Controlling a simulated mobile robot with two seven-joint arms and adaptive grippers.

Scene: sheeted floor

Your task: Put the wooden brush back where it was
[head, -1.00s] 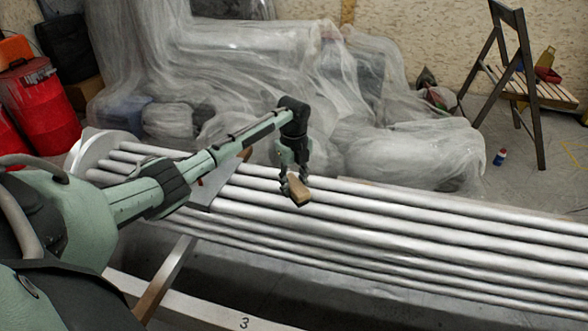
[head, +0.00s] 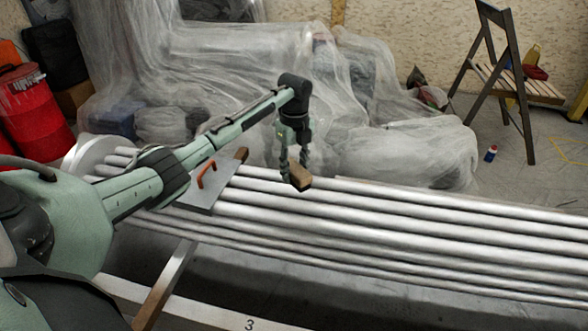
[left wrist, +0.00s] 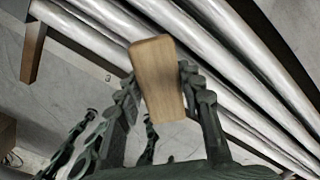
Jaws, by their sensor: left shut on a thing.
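The wooden brush (head: 300,177) is a small brown block with a tapered shape. My left gripper (head: 294,168) points down and is shut on it, above the silvery slatted bench (head: 400,220). In the left wrist view the brush (left wrist: 158,78) sits between the two fingers of the left gripper (left wrist: 160,105), with the metal slats beneath and beyond it. I cannot tell whether the brush touches the slats. My right gripper is in neither view.
A grey plate with a red-orange handle (head: 207,175) lies on the bench left of the gripper. Plastic-sheeted furniture (head: 240,80) stands behind. A folding chair (head: 505,80) and a small bottle (head: 491,153) are at the right. The bench's right part is clear.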

